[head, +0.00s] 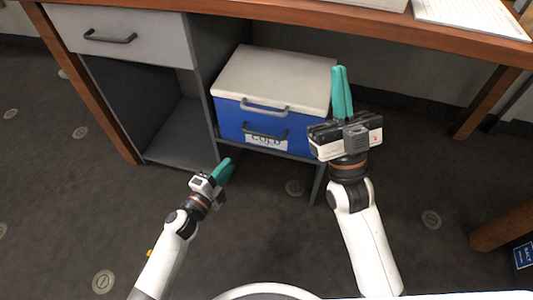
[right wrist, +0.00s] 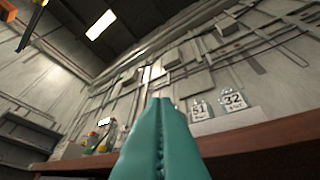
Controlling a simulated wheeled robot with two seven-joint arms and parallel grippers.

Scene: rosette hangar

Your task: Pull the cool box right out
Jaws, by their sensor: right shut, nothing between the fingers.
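The cool box (head: 272,80) is blue with a pale lid. It stands under the desk on a low grey shelf, to the right of the grey cabinet. A grey handle (head: 264,106) runs along its upper front, and a dark handle (head: 265,130) sits lower, by a white label. My left gripper (head: 227,162) is low, in front of the box's lower left corner; I cannot tell whether its teal fingers are parted. My right gripper (head: 338,69) is shut and empty, pointing up at the box's right side. Its teal fingers fill the bottom of the right wrist view (right wrist: 162,102).
The wooden desk top (head: 300,24) overhangs the box. The cabinet has a closed drawer (head: 125,40) over an open bay (head: 170,125). Wooden legs stand at left and right. The dark floor (head: 280,220) in front is clear. Bottles (right wrist: 95,142) show in the right wrist view.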

